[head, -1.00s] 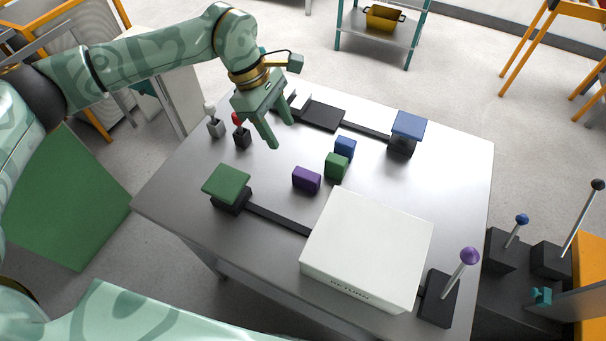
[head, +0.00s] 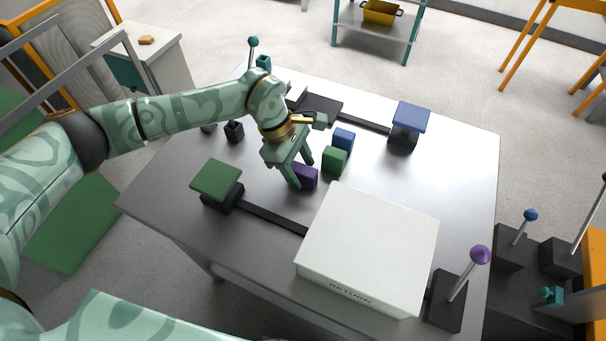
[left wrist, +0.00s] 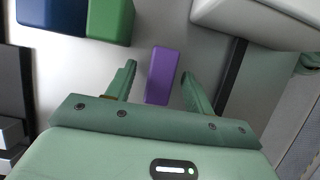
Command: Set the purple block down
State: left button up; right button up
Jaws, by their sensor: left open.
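The purple block (head: 308,176) sits on the metal table (head: 440,185), to the left of the white box. My left gripper (head: 304,174) is open at the block, with its fingers pointing down and partly covering it in the head view. In the left wrist view the purple block (left wrist: 161,76) lies between the two open fingers (left wrist: 158,82), with a gap visible on each side. I cannot tell whether the block touches the table all around. My right gripper is not in view.
A green block (head: 334,160) and a blue block (head: 344,139) stand just beyond the purple one. The white box (head: 368,245) marked RETURN is at the front. A green pad (head: 217,179) and a blue pad (head: 411,117) stand on dark posts.

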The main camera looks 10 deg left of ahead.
pick_arm(q)
jog(key=shift+x, duration=0.85)
jog(key=shift+a+r, duration=0.1)
jog(key=shift+c, duration=1)
grip_shut()
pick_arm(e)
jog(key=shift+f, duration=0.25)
